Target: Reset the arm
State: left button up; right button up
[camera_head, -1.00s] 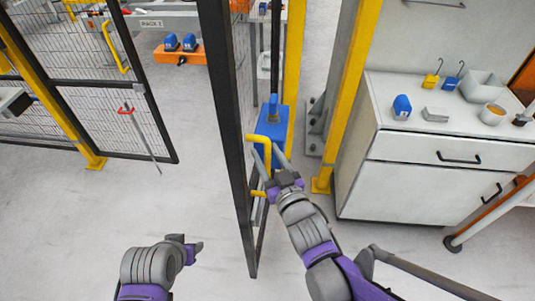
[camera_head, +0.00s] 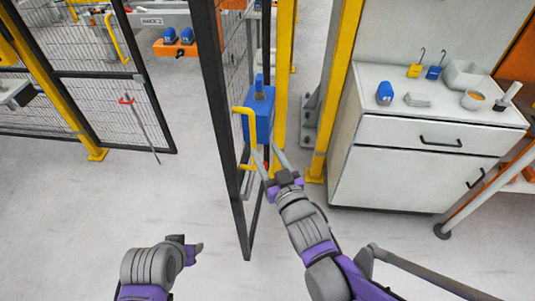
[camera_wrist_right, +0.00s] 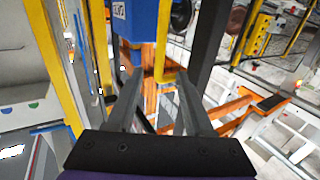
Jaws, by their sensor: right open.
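My right gripper (camera_head: 265,152) is open at the mesh door (camera_head: 225,140), close to the yellow door handle (camera_head: 237,108). In the right wrist view its two fingers (camera_wrist_right: 159,78) stand apart, with the yellow handle bar (camera_wrist_right: 164,45) ahead between their tips. I cannot tell whether they touch it. Behind the handle is a blue latch box (camera_head: 264,115), which also shows in the right wrist view (camera_wrist_right: 135,18). My left gripper (camera_head: 190,247) is low at the left, over the floor, apart from everything; its jaws are too small to read.
Yellow posts (camera_head: 337,90) stand right of the door. A white cabinet (camera_head: 410,175) at the right carries a blue block (camera_head: 385,93), a white bin (camera_head: 463,75) and a cup (camera_head: 472,99). Another mesh panel (camera_head: 95,110) stands left. The floor between is clear.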

jog(key=shift+w, duration=0.1)
dwell(0.4)
jog(key=s+d+f+m+g+h, duration=0.2)
jog(key=s+d+f+g+h, duration=0.25)
jog(key=d+f, duration=0.35)
jog(key=s+d+f+m+g, duration=0.1)
jog(key=s+d+f+g, duration=0.1)
jog(key=s, duration=0.4)
jog(key=s+d+f+g+h, duration=0.1)
jog(key=s+d+f+g, duration=0.2)
jog(key=s, duration=0.4)
jog(key=shift+d+m+g, duration=0.4)
jog(key=shift+d+g, duration=0.45)
jog(key=shift+d, duration=0.3)
